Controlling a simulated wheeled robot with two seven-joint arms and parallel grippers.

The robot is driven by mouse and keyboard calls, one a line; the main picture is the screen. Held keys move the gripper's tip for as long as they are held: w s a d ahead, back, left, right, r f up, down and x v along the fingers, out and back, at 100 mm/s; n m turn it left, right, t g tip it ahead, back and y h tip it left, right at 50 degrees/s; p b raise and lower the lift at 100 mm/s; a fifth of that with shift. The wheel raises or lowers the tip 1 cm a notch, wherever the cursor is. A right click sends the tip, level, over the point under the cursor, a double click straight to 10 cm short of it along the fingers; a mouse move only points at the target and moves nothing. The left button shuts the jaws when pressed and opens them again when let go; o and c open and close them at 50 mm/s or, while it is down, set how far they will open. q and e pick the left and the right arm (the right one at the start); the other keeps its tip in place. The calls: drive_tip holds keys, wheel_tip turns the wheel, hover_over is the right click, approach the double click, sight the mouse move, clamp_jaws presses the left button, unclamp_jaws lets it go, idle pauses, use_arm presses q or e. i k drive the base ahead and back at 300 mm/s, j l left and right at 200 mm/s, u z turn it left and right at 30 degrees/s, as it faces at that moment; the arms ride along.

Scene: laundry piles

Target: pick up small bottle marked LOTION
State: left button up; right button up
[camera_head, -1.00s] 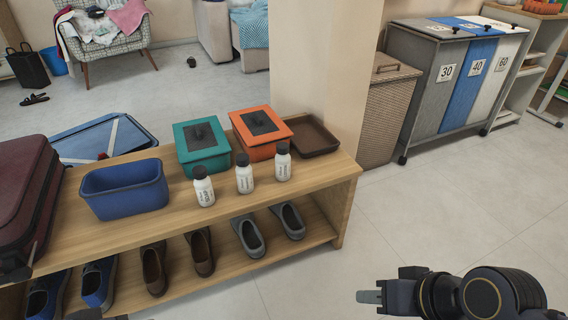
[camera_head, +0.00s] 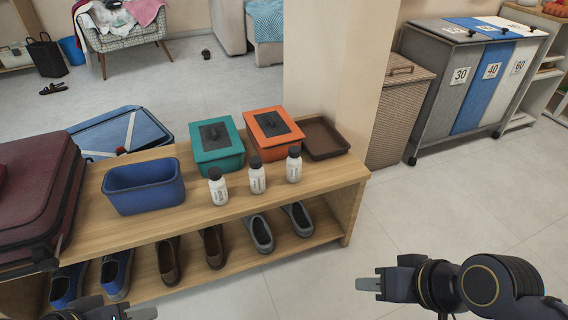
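Three small white bottles with dark caps stand upright in a row near the front edge of the bench top: a left bottle (camera_head: 217,187), a middle bottle (camera_head: 257,176) and a right bottle (camera_head: 293,166). Each has printing on its label, too small for me to read, so I cannot tell which says LOTION. My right gripper (camera_head: 369,284) is over the floor at the lower right, apart from the bottles and holding nothing visible. My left gripper (camera_head: 143,313) shows only partly at the bottom edge, below the shoes. The finger gap is not clear on either.
The wooden bench (camera_head: 325,179) also carries a blue bin (camera_head: 145,188), a teal box (camera_head: 218,157), an orange box (camera_head: 272,147), a brown tray (camera_head: 325,151) and a maroon suitcase (camera_head: 38,190). Shoes fill its lower shelf. Open floor (camera_head: 440,215) lies to the right, before numbered hampers (camera_head: 462,90).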

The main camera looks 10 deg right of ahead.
sight(293, 166)
drive_tip(key=l+u, duration=0.15)
drive_tip(key=u, duration=0.35)
drive_tip(key=i+l+u, duration=0.1)
drive_tip(key=u, duration=0.35)
drive_tip(key=l+u, duration=0.25)
drive_tip(key=u, duration=0.25)
drive_tip(key=k+l+u, duration=0.2)
drive_tip(key=l, duration=0.25)
drive_tip(key=l+u, duration=0.2)
drive_tip(key=l, duration=0.3)
drive_tip(key=k+l+u, duration=0.2)
drive_tip(key=l, duration=0.55)
